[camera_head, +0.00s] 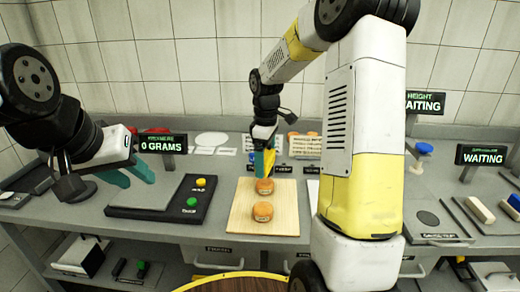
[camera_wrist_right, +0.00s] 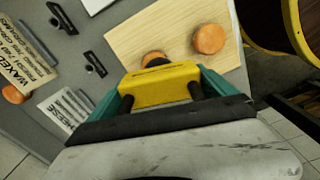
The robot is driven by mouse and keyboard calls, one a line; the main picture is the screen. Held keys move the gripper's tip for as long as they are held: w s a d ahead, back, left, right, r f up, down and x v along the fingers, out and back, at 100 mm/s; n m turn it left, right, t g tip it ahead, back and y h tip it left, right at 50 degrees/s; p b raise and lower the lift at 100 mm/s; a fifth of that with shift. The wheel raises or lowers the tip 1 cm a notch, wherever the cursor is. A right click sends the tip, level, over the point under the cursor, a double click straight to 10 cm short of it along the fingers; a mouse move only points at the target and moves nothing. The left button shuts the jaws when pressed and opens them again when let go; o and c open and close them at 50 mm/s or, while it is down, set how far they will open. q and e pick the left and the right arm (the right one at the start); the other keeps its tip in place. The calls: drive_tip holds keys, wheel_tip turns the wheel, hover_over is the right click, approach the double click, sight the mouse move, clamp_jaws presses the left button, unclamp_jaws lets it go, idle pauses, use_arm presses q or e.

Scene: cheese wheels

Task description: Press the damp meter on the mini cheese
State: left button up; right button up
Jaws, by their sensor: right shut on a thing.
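My right gripper (camera_head: 264,163) is shut on the yellow damp meter (camera_wrist_right: 160,85), which spans between its teal fingers. The meter also shows in the head view (camera_head: 270,158) and points down over the farther small orange cheese (camera_head: 264,187). That cheese is partly hidden behind the meter in the right wrist view (camera_wrist_right: 152,58); I cannot tell whether the tip touches it. A second, similar orange cheese (camera_head: 263,211) sits nearer on the wooden board (camera_head: 285,205), and is clear in the right wrist view (camera_wrist_right: 208,39). My left gripper (camera_head: 141,183) is open and empty at the left.
A dark scale with yellow and green buttons (camera_head: 195,192) lies left of the board, under a "0 GRAMS" display (camera_head: 162,146). Signs and more orange cheeses stand behind. "WAITING" displays (camera_head: 483,155) stand at right. A round wooden top (camera_head: 235,284) is in front.

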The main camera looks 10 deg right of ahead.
sight(266, 153)
drive_tip(key=n, duration=0.3)
drive_tip(key=r+n, duration=0.1)
drive_tip(key=shift+w+d, duration=0.1)
drive_tip(key=shift+w, duration=0.2)
drive_tip(key=n, duration=0.4)
drive_tip(key=shift+w+r, duration=0.25)
drive_tip(key=shift+r, duration=0.15)
drive_tip(key=shift+n, duration=0.3)
drive_tip(key=shift+f, duration=2.45)
drive_tip(key=shift+f, duration=0.75)
drive_tip(key=shift+r, duration=4.1)
